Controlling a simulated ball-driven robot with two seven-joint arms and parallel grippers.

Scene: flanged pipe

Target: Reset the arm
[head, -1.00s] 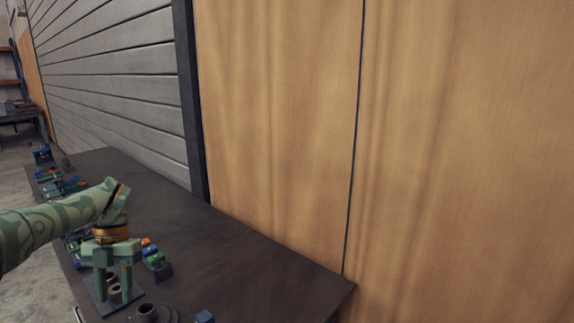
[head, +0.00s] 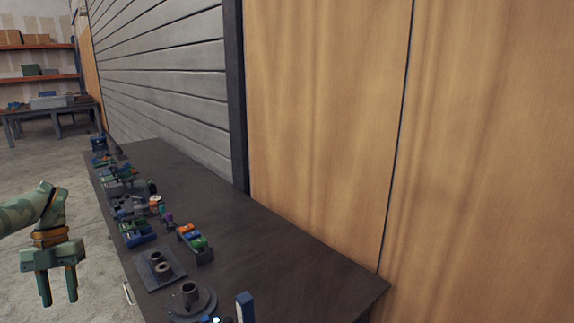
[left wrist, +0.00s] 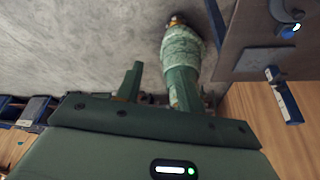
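My left gripper (head: 59,300) hangs fingers down beside the table's left edge, over the floor. Its two fingers are apart with nothing between them; the left wrist view shows the gap between them too (left wrist: 155,72). A dark plate with short pipe stubs (head: 160,270) lies on the table, to the right of the gripper and apart from it. A dark flanged pipe (head: 190,292) stands upright nearer me on the table. My right gripper is not seen in the head view.
The dark table (head: 270,255) runs along the wall, its right half bare. A bin with orange and green pieces (head: 194,243) and several small parts line its left side. Wood panels (head: 320,120) stand behind. The floor (head: 55,165) left of the table is open.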

